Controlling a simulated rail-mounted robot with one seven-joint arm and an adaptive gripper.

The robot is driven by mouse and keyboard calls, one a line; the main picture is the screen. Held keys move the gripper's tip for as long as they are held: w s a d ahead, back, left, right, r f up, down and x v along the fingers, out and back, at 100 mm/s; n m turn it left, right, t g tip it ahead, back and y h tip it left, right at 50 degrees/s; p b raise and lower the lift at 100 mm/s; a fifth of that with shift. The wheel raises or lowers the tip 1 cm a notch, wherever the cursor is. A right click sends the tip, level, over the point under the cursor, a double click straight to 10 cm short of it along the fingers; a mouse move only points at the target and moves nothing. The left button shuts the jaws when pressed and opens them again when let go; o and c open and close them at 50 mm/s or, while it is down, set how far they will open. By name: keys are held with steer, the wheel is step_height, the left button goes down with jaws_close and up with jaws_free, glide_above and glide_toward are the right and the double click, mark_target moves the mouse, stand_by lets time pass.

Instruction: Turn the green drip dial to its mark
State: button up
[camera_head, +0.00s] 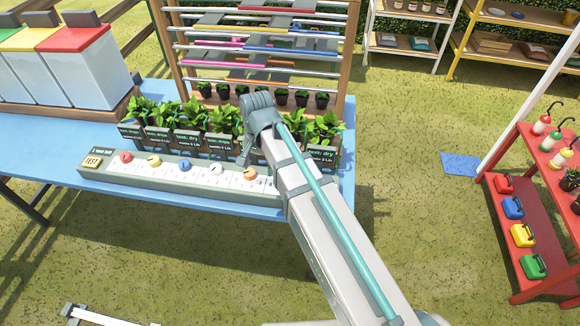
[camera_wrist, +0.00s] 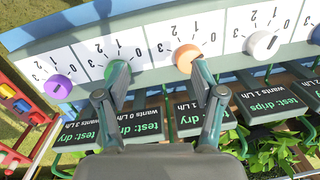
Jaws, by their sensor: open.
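The green drip dial (camera_wrist: 110,68) shows in the wrist view on a white numbered panel, partly covered by the left finger of my gripper (camera_wrist: 160,82). Its pointer cannot be read. My gripper is open and empty, with the left finger over the green dial and the right finger near the orange dial (camera_wrist: 186,56). I cannot tell whether either finger touches. In the head view, my gripper (camera_head: 247,150) is above the right part of the dial strip (camera_head: 140,178), and my arm hides the green dial.
A purple dial (camera_wrist: 57,87) and a white dial (camera_wrist: 262,44) sit on the same strip. Dark signs (camera_wrist: 190,113) reading "test: dry" stand beside it, in front of potted plants (camera_head: 222,117). A wooden rack (camera_head: 160,50) rises behind. A TEST button (camera_head: 93,161) is at the strip's left end.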

steer(key=w+d+r+m+p, duration=0.2)
steer(key=d+r+m, duration=0.15)
steer(key=d, duration=0.45)
steer(key=shift+n+h, duration=0.4)
steer(key=shift+n, duration=0.05)
steer(key=shift+s+a+f+p, duration=0.1)
steer(key=shift+f+p, duration=0.4)
steer(key=shift+f, duration=2.1)
steer(key=shift+s+a+f+p, duration=0.1)
steer(key=shift+f+p, duration=0.4)
steer(key=shift+f, duration=2.05)
steer(key=c, duration=1.1)
steer(key=shift+c, duration=0.2)
